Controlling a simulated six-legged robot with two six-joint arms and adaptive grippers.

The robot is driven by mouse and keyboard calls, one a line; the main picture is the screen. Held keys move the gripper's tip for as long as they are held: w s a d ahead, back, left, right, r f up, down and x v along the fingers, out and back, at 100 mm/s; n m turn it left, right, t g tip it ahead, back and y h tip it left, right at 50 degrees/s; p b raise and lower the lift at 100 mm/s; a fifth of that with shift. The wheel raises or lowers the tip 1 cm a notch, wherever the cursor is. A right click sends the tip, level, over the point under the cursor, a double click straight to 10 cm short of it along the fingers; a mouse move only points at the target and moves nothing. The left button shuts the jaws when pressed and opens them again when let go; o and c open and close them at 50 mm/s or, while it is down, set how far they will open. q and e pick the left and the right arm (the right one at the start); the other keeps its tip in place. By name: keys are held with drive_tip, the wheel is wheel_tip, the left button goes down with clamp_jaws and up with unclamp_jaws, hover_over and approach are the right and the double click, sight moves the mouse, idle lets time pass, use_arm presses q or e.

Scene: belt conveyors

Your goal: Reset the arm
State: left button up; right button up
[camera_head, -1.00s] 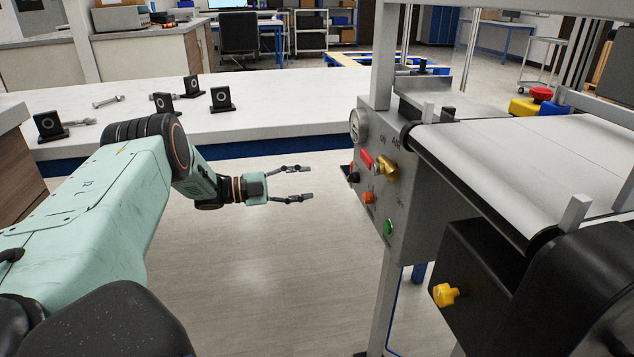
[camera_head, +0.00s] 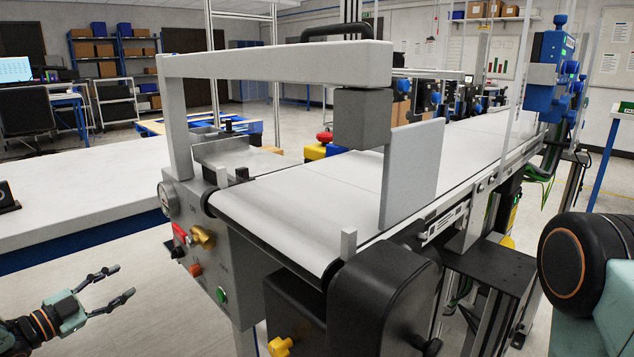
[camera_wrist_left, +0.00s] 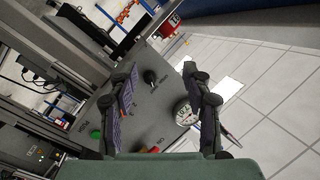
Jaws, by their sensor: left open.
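My left gripper (camera_head: 112,288) is at the lower left of the head view, open and empty. It is to the left of the conveyor's control panel (camera_head: 206,262) and apart from it. In the left wrist view the two open fingers (camera_wrist_left: 165,95) show with the panel (camera_wrist_left: 115,115) beyond and between them.
The belt conveyor (camera_head: 300,200) fills the middle, with a grey frame (camera_head: 270,65) over it. A white table (camera_head: 90,195) stands at the left. A blue device (camera_head: 555,70) stands at the far right end. Open floor lies below my left gripper.

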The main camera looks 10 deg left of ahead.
use_arm(q)
drive_tip(key=s+d+f+n+g+y+p, duration=0.1)
drive_tip(key=s+d+f+n+g+y, duration=0.25)
drive_tip(key=s+d+f+n, duration=0.45)
drive_tip(key=s+d+f+n+g+y+p, duration=0.15)
drive_tip(key=s+d+f+n+g, duration=0.3)
drive_tip(key=d+f, duration=0.55)
drive_tip(key=s+d+f+n+g, duration=0.1)
drive_tip(key=s+d+g, duration=0.15)
drive_tip(key=s, duration=0.45)
drive_tip(key=s+d+f+n+g, duration=0.1)
drive_tip(key=s+d+n+g, duration=0.1)
drive_tip(key=s+d, duration=0.35)
drive_tip(key=s+d+r+m+g+y+p, duration=0.1)
drive_tip(key=s+r+g, duration=0.1)
drive_tip(key=s, duration=0.6)
drive_tip(key=s+d+r+g+y+p, duration=0.1)
drive_tip(key=s+r+g, duration=0.1)
drive_tip(key=s, duration=0.6)
drive_tip(key=shift+s+d+r+m, duration=0.25)
drive_tip(key=shift+r+m, duration=0.1)
drive_tip(key=shift+r, duration=0.35)
